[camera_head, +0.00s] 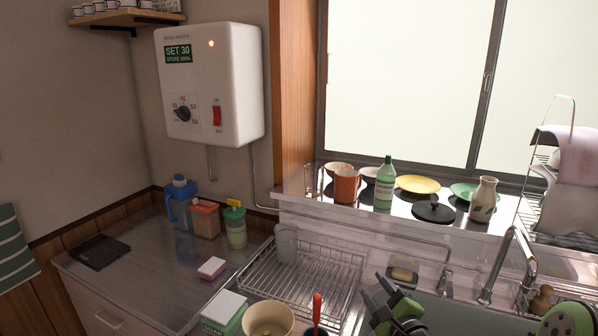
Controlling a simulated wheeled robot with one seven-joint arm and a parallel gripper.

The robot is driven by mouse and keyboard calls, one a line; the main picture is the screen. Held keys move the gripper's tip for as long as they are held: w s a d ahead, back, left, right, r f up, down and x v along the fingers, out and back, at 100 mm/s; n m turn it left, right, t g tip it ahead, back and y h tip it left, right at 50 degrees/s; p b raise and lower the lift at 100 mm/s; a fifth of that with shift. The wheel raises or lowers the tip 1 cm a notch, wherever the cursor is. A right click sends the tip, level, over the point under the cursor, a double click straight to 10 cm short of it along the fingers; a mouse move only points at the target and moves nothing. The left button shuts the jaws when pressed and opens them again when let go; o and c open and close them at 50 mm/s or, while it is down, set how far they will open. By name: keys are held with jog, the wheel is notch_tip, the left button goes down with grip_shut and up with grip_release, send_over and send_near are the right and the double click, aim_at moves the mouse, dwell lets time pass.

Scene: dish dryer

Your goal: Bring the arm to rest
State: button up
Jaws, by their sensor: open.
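My gripper (377,291), dark grey with green parts, shows at the bottom, right of centre. Its dark fingertips point up and left, apart from each other, with nothing seen between them. It is in front of the sink area, right of the wire dish rack (330,272). Another green and dark part of my arm (570,319) shows at the bottom right corner. Most of the arm is out of view.
A grey cup (286,243) stands in the rack. A cream bowl (267,318) and a green-white box (224,311) stand in front. A chrome faucet (507,262) rises at right. The sill holds a green bottle (384,187) and dishes. The left counter (150,285) has free room.

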jog(key=s+a+r+n+g+y+p, duration=0.25)
jog(key=s+a+n+g, duration=0.6)
jog(key=a+n, duration=0.6)
jog(key=s+d+r+n+g+h+p, duration=0.1)
jog(key=s+d+r+n+h, duration=0.1)
jog(key=s, duration=0.5)
jog(key=s+d+r+n+g+h+p, duration=0.1)
jog(key=s+d+r+n+h, duration=0.1)
jog(key=s+d, duration=0.3)
jog(key=s+d+r+n+g+h, duration=0.1)
jog(key=s+d+r+n, duration=0.3)
jog(key=s, duration=0.7)
jog(key=shift+h+p, duration=0.4)
jog(key=shift+h, duration=0.35)
jog(key=shift+s+n, duration=0.1)
jog(key=shift+n, duration=0.15)
